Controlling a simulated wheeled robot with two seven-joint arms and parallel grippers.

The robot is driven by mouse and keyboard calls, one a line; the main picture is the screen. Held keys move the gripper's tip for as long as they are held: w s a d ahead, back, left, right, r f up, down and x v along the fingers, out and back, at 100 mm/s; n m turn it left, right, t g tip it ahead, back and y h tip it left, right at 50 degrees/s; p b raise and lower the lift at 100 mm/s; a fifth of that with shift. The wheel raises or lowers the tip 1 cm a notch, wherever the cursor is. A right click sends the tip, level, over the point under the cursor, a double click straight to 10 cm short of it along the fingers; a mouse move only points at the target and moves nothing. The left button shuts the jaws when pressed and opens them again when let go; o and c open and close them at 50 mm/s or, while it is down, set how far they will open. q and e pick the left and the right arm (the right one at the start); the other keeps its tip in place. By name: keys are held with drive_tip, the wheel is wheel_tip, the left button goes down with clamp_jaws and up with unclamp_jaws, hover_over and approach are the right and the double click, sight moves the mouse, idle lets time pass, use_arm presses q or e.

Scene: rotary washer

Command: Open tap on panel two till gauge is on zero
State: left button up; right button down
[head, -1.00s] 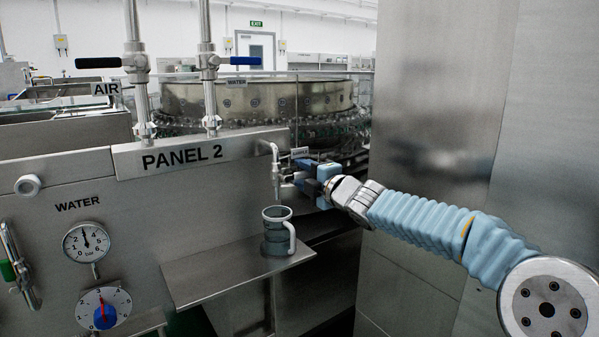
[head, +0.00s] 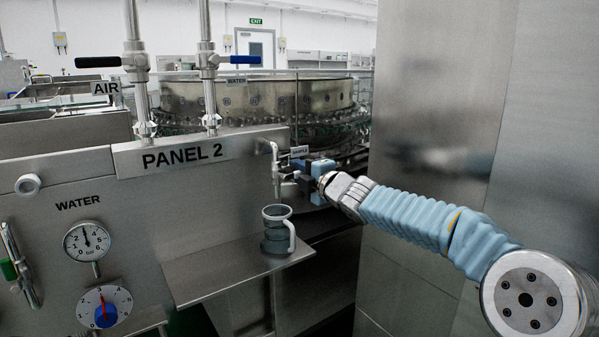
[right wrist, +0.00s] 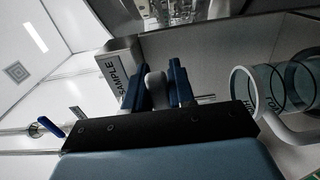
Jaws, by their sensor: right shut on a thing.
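The sample tap has a bent pipe spout (head: 275,163) on the right end of the panel 2 board (head: 200,155). My right gripper (head: 293,176) is at the tap, just right of the spout. In the right wrist view its two blue fingers (right wrist: 158,84) are shut on the grey tap handle (right wrist: 155,87). The round white water gauge (head: 87,241) is on the panel at the left, and its needle points roughly straight up. My left gripper is not in view.
A clear jug (head: 278,232) stands on the metal shelf (head: 210,275) below the spout. A dial with a red pointer (head: 104,307) is under the gauge. Pipes with a black-handled valve (head: 98,62) and a blue-handled valve (head: 240,60) rise above the panel. A steel wall (head: 440,120) stands at the right.

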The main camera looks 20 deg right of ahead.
drive_tip(key=shift+f, duration=0.15)
drive_tip(key=f+m+b, duration=0.1)
drive_tip(key=m, duration=0.3)
drive_tip(key=a+f+m, duration=0.1)
drive_tip(key=f+m, duration=0.1)
drive_tip(key=m, duration=0.2)
drive_tip(key=s+a+f+m+b, duration=0.1)
drive_tip(key=m, duration=0.2)
drive_tip(key=shift+a+f+m+b, duration=0.2)
drive_tip(key=shift+f+m+b, duration=0.1)
drive_tip(key=shift+m+b, duration=0.1)
drive_tip(key=shift+s+a+f+m+b, duration=0.15)
drive_tip(key=shift+a+m+b, duration=0.35)
drive_tip(key=shift+m, duration=0.55)
drive_tip(key=shift+s+a+f+m+b, duration=0.1)
drive_tip(key=shift+a+m+b, duration=0.35)
drive_tip(key=shift+m, duration=0.55)
drive_tip(key=shift+s+a+f+m+b, duration=0.15)
drive_tip(key=shift+a+m+b, duration=0.15)
drive_tip(key=shift+m+b, duration=0.55)
drive_tip(key=shift+r+m, duration=0.1)
drive_tip(key=shift+m, duration=0.2)
drive_tip(key=c, duration=1)
unclamp_jaws()
drive_tip(key=shift+c, duration=0.2)
drive_tip(key=shift+r, duration=0.1)
